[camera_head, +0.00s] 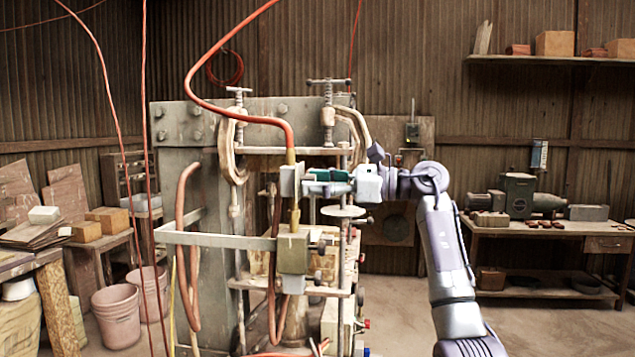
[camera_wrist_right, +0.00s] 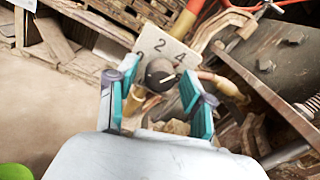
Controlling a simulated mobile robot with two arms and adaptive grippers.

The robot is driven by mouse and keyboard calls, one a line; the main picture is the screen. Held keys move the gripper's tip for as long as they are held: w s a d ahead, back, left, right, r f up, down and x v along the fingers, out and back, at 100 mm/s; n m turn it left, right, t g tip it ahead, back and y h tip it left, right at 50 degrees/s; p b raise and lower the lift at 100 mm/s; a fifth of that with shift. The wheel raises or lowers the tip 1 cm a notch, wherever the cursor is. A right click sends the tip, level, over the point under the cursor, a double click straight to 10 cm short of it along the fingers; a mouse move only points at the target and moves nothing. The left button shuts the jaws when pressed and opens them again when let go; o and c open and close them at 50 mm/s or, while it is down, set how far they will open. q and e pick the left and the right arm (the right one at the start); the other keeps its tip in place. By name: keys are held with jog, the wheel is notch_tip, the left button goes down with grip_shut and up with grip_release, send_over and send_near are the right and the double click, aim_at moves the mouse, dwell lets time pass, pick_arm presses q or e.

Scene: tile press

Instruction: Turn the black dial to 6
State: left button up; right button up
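The black dial (camera_wrist_right: 160,75) sits in front of a pale number plate (camera_wrist_right: 168,50) in the right wrist view. I read a 2 and a 4 on the plate, plus a partly hidden figure at its left. The dial has a small white mark, but I cannot tell which number it points to. My right gripper (camera_wrist_right: 158,82) is open, with one teal finger on each side of the dial. I cannot tell whether the fingers touch it. In the head view this gripper (camera_head: 322,182) is beside a grey box (camera_head: 291,181) on the press; the dial is hidden there. My left gripper is not in view.
The press frame (camera_head: 180,130) carries clamps and an orange hose (camera_head: 228,110) that arches to the grey box. A metal bar (camera_head: 220,240) crosses below. A brass fitting (camera_wrist_right: 133,100) is close to the left finger in the right wrist view. Floor is clear to the right.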

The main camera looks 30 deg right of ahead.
grip_shut()
jog(key=m+p, duration=0.9)
jog(key=m, duration=0.2)
jog(key=shift+m+g, duration=0.3)
dwell(0.4)
